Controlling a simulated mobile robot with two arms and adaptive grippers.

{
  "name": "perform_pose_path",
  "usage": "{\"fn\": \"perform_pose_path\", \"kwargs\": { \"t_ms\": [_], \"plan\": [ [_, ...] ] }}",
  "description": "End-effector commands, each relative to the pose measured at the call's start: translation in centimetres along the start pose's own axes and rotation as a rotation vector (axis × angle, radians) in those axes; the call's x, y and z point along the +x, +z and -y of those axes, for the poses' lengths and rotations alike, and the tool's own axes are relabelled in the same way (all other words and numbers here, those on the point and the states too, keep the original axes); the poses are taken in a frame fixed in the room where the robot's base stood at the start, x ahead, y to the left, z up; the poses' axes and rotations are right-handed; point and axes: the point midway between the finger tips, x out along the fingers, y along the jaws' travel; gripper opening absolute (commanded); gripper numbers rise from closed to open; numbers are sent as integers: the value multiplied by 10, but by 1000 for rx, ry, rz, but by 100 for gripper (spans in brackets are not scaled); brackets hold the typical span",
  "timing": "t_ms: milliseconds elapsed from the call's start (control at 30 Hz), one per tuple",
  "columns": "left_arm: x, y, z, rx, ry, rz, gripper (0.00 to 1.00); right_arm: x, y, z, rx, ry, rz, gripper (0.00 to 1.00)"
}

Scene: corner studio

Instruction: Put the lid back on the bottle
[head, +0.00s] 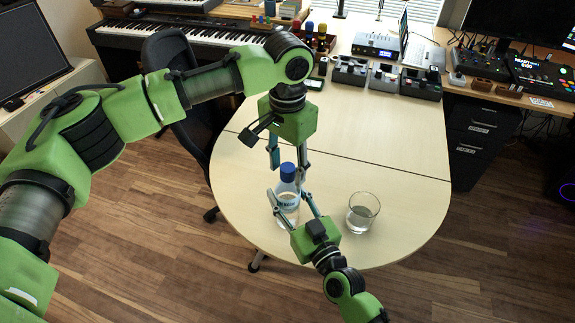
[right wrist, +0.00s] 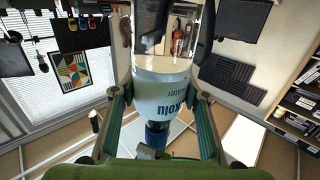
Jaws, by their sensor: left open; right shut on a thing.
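A clear water bottle (head: 288,207) with a white label stands upright on the pale table. Its blue lid (head: 287,171) is at the bottle's mouth; I cannot tell how firmly it sits. My right gripper (head: 292,196) is shut on the bottle's body from the near side. The label (right wrist: 163,98) shows between its fingers in the right wrist view, with the blue lid (right wrist: 157,137) at the lower end of the picture. My left gripper (head: 288,160) points down from above, open, with its fingers on either side of the lid. Any contact with the lid is unclear.
A glass (head: 362,212) stands just right of the bottle. The rounded table (head: 400,200) is otherwise mostly clear at this end. Small devices (head: 385,78) and a laptop (head: 425,54) stand at the back. A dark chair (head: 170,60) is at the left edge.

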Motion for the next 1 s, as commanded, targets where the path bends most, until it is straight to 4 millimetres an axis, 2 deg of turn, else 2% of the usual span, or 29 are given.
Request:
{"fn": "perform_pose_path", "kwargs": {
  "t_ms": [167,400,600,800,1000],
  "plan": [
    [-20,-1,0,0,0,-3,42,0,0,0,0,0,0,0],
    [-71,-1,0,0,-1,-4,42,0,0,0,0,0,1,0],
    [-105,-1,0,1,0,-2,42,0,0,0,0,0,1,0],
    [-119,0,0,0,1,0,42,0,0,0,0,0,1,0],
    [-120,0,0,0,0,0,42,0,0,0,0,0,1,0]
  ]
}}
